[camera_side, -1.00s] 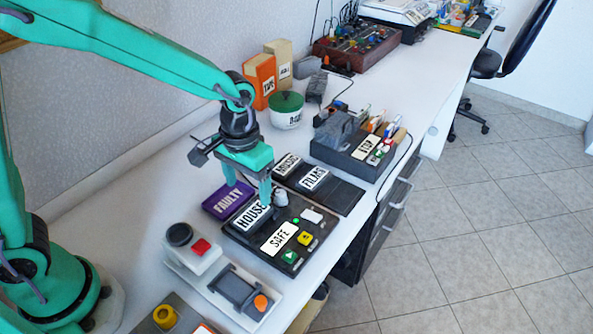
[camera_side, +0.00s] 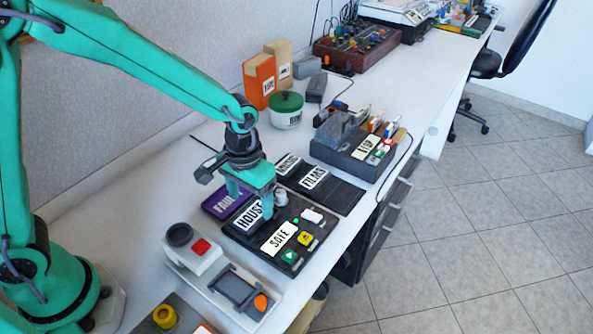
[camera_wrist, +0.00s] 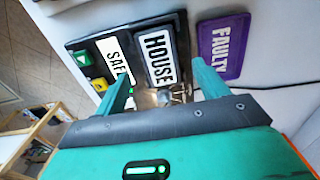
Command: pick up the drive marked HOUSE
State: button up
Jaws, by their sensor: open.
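The HOUSE drive (camera_side: 246,217) is a dark block with a white label. It sits in the left slot of the black dock (camera_side: 270,266), beside the SAFE drive (camera_side: 279,239). In the wrist view the HOUSE drive (camera_wrist: 159,57) lies upper middle, between the SAFE drive (camera_wrist: 114,57) and the purple FAULTY drive (camera_wrist: 222,46). My gripper (camera_side: 251,204) is open just over the HOUSE drive. In the wrist view my gripper (camera_wrist: 162,72) has its two teal fingers apart, one on either side of the HOUSE drive, nothing between them. Whether the fingers touch anything cannot be told.
The purple FAULTY drive (camera_side: 217,206) lies flat close to the dock's left. A FILMS drive (camera_side: 316,177) sits in a second dock behind. A small grey knob (camera_side: 281,197) stands near my right finger. A white control box (camera_side: 192,249) stands in front.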

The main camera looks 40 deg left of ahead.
aim_at(252, 214)
jog(key=shift+f, duration=1.95)
jog(key=c, duration=1.2)
jog(key=shift+o, duration=0.2)
jog(key=shift+r, duration=0.2)
jog(key=shift+r, duration=0.55)
jog(key=r, duration=0.3)
jog(key=shift+s+d, duration=0.2)
jog(key=shift+d, duration=0.05)
jog(key=s+d+r, duration=0.6)
jog(key=s+d, duration=0.1)
jog(key=s, duration=0.1)
jog(key=shift+s+r, duration=0.3)
